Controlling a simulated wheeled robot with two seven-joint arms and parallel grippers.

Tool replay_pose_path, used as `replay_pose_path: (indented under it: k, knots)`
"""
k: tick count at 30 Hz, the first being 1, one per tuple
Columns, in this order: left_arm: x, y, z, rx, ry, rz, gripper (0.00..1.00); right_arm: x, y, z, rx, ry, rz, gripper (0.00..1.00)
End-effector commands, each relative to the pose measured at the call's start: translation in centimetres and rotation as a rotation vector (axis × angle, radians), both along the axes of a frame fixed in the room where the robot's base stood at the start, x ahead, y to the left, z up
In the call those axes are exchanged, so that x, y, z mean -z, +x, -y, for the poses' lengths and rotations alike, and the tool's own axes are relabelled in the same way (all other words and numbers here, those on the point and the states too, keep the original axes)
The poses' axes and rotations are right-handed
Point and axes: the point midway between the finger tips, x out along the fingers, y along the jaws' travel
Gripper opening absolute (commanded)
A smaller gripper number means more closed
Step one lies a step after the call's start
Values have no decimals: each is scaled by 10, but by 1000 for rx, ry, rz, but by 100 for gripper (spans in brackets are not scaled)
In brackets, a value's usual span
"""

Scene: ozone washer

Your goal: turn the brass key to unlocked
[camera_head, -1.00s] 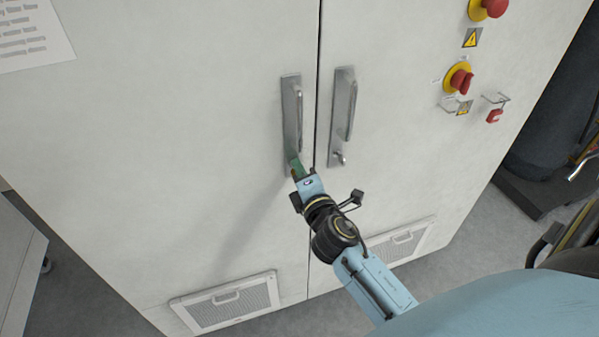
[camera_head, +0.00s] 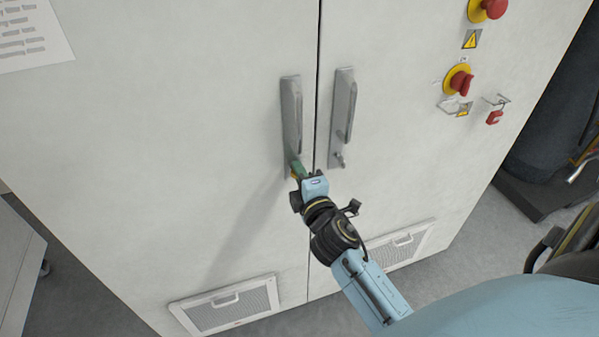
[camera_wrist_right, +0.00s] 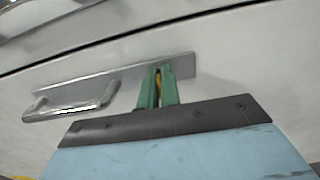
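The brass key (camera_wrist_right: 158,85) shows as a small yellow piece between the green fingers of my right gripper (camera_wrist_right: 157,90) in the right wrist view. The fingers are close together on its two sides at the handle's metal plate (camera_wrist_right: 180,67). In the head view, my right gripper (camera_head: 297,167) is at the lower end of the left door handle (camera_head: 292,115). The fingers hide most of the key and its lock, so its angle is hard to tell. My left gripper is in neither view.
The right door handle (camera_head: 343,115) is close beside, with a small lock piece (camera_head: 340,160) at its bottom. Red emergency buttons (camera_head: 461,81) and a red padlock (camera_head: 494,117) are at upper right. A vent (camera_head: 228,304) is low on the left door.

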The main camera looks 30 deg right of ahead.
Motion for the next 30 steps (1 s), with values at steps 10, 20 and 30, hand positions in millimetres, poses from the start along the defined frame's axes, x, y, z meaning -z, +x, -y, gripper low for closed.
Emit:
replay_pose_path:
  k: [10, 20, 30]
  knots:
    - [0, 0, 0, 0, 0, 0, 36, 0, 0, 0, 0, 1, 0, 26]
    - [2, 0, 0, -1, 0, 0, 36, 1, -12, -3, 0, 1, -2, 26]
    - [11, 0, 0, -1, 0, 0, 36, 2, -78, -19, 1, 3, -2, 26]
